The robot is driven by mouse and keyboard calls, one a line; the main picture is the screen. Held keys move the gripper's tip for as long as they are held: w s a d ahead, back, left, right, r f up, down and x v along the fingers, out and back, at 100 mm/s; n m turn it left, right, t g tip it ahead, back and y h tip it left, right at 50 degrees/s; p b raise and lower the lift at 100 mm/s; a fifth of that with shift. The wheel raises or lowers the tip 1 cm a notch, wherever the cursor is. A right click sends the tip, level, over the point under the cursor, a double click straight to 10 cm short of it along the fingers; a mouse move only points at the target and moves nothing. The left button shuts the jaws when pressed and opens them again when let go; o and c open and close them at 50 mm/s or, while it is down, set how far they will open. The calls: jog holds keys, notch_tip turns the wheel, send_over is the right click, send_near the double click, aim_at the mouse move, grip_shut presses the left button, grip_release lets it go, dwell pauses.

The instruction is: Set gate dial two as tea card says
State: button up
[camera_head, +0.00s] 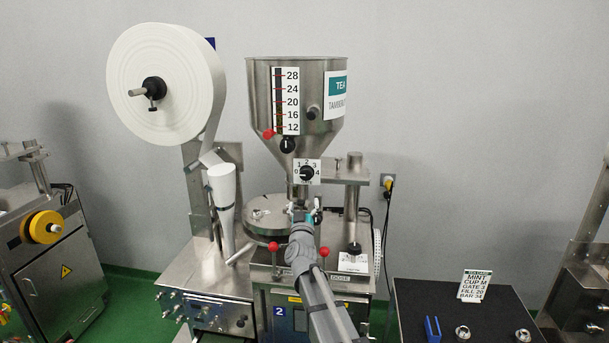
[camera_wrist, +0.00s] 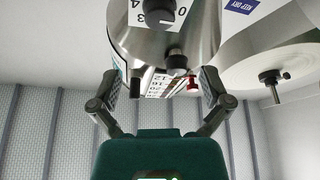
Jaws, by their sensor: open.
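The gate dial (camera_head: 307,173) is a black knob on a white plate numbered 0 to 4, below the steel hopper of the machine marked 2. Its pointer is too small to read. The dial also shows upside down at the top of the wrist view (camera_wrist: 158,12), partly cut off. The tea card (camera_head: 474,286) stands at the right and reads mint, cup M, gate 3, fill 20, bar 34. My gripper (camera_head: 303,212) is below the dial, apart from it. In the wrist view my gripper (camera_wrist: 160,80) is open, its fingers spread wide with nothing held.
The hopper (camera_head: 262,88) carries a fill scale (camera_head: 286,100) with a red pointer (camera_head: 268,134) near 12. A paper roll (camera_head: 162,85) is on the left. Red-knobbed levers (camera_head: 274,246) flank my arm. The black table (camera_head: 420,300) holds a blue holder (camera_head: 432,329).

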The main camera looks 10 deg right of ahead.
aim_at(305, 175)
jog(key=p+x, duration=0.4)
jog(key=x, duration=0.9)
jog(key=shift+w+p, duration=0.2)
jog(key=shift+p, duration=0.2)
jog(key=shift+c, duration=0.3)
jog(key=c, duration=1.1)
jog(key=shift+m, duration=0.5)
jog(key=m+g+h, duration=0.1)
jog(key=m+h, duration=0.2)
jog(key=m, duration=0.1)
jog(key=shift+m, duration=0.4)
jog(key=m+g+h, duration=0.1)
jog(key=m, duration=0.2)
jog(key=m+h, duration=0.2)
jog(key=m, duration=0.2)
jog(key=shift+d+g+p, duration=0.1)
jog(key=shift+g+p, duration=0.25)
jog(key=shift+g, duration=0.05)
